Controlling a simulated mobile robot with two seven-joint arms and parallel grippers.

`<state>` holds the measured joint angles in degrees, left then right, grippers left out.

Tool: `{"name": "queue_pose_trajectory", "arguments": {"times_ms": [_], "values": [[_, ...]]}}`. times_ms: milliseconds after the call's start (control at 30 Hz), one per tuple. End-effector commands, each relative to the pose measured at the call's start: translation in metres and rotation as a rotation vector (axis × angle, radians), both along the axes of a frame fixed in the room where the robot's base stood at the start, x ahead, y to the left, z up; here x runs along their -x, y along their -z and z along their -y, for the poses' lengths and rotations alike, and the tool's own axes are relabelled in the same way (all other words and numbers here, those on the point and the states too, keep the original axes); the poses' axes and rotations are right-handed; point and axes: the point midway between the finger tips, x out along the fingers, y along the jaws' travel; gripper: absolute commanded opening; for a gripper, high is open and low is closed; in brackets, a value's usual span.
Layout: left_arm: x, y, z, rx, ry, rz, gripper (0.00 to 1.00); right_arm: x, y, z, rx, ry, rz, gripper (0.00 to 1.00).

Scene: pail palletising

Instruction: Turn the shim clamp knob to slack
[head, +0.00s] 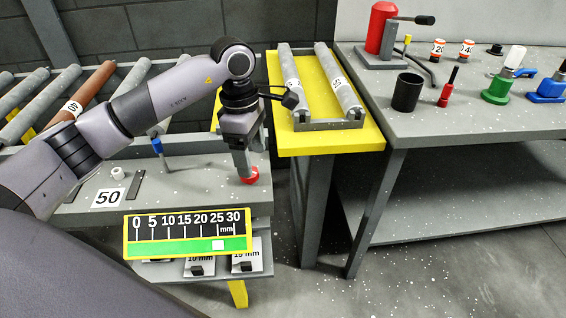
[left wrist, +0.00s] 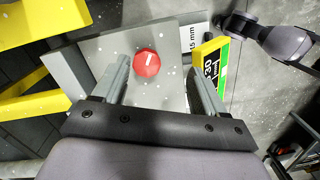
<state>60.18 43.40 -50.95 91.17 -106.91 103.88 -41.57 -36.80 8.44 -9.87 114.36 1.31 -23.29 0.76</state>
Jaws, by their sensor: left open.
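The red shim clamp knob (head: 250,175) is on the grey bench plate at the right end, below my left gripper. The left wrist view shows it from above as a red knob (left wrist: 146,66) with a short white mark. My left gripper (head: 243,160) points down over it. Its two fingers (left wrist: 158,72) are apart, one on each side of the knob in the picture, with the knob nearer the left finger. I see no clear contact. The yellow scale (head: 187,233) reads 0 to 30 mm, with a white marker near 25. My right gripper is not seen.
A yellow stand (head: 327,142) with two rollers stands just behind and right. A grey table (head: 440,115) at the right carries a red press, a black cup and several tools.

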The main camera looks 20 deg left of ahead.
Motion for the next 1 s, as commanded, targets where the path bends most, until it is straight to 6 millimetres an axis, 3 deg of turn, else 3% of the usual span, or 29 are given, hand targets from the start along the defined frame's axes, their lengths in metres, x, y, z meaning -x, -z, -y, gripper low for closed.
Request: {"name": "queue_pose_trajectory", "arguments": {"times_ms": [33, 167, 600, 1000], "values": [[-0.002, -0.004, -0.012, -0.045, -0.005, 0.007, 0.72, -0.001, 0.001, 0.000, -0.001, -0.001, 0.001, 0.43], [-0.004, -0.007, -0.025, -0.099, -0.011, 0.008, 0.72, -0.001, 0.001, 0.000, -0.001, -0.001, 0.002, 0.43], [-0.004, 0.052, -0.024, -0.097, -0.011, 0.008, 0.72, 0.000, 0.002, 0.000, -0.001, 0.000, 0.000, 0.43], [-0.004, 0.061, -0.024, -0.097, -0.009, 0.011, 0.72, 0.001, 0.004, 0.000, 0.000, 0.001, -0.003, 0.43]]}}
